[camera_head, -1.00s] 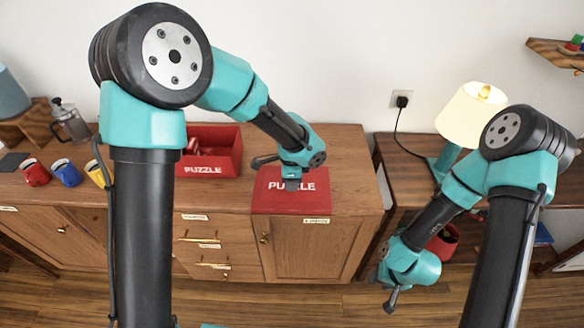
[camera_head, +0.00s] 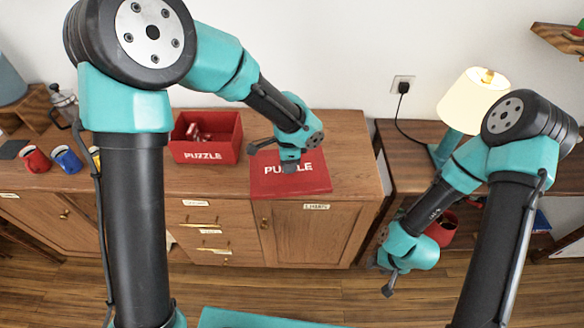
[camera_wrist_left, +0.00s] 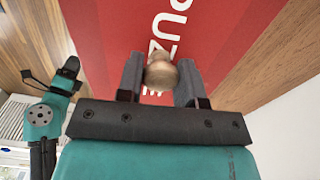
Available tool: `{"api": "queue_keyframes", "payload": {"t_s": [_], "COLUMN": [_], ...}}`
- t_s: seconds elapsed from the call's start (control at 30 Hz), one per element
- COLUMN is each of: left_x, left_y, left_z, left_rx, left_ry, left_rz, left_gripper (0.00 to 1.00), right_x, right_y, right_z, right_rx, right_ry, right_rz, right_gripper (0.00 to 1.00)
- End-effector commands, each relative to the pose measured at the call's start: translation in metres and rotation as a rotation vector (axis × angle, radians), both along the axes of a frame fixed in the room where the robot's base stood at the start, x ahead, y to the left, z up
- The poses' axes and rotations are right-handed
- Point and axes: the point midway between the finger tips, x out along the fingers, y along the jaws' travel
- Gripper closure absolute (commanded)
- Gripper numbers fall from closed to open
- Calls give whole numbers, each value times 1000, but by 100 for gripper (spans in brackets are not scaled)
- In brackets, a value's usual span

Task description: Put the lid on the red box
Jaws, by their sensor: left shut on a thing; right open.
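The red box (camera_head: 206,145), marked PUZZLE, stands open on the wooden cabinet, with small pale and reddish items inside. The red lid (camera_head: 310,181), also marked PUZZLE, lies flat to the right of the box at the cabinet's front. My left gripper (camera_head: 290,166) is over the lid. In the left wrist view its two fingers are shut on the lid's round, light-coloured knob (camera_wrist_left: 161,73). I cannot tell whether the lid touches the cabinet top. My right gripper (camera_head: 381,279) is open and empty, low in front of the side table.
The cabinet top (camera_head: 345,140) is clear behind and right of the lid. Red and blue mugs (camera_head: 67,159) stand left of the box, partly behind my left arm. A lamp (camera_head: 473,102) stands on the dark side table at right, and a red container (camera_head: 442,228) sits lower.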

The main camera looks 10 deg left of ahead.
Motion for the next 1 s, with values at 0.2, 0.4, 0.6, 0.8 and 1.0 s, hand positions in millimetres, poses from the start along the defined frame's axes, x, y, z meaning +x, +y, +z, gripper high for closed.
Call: {"api": "queue_keyframes", "payload": {"t_s": [0.2,0.4,0.6,0.8,1.0], "left_x": [22,35,43,51,64], "left_y": [33,69,99,129,156], "left_z": [47,94,129,154,164], "left_rx": [5,4,-2,-8,-12], "left_ry": [-18,-21,-15,-6,2], "left_rz": [360,714,955,1070,1008], "left_gripper": [91,91,91,91,91], "right_x": [0,0,0,0,0], "right_y": [0,0,0,0,0], "right_z": [0,0,0,0,0], "right_rx": [0,0,0,0,0], "right_ry": [0,0,0,0,0], "right_rz": [0,0,0,0,0], "right_gripper": [57,57,57,57,57]}}
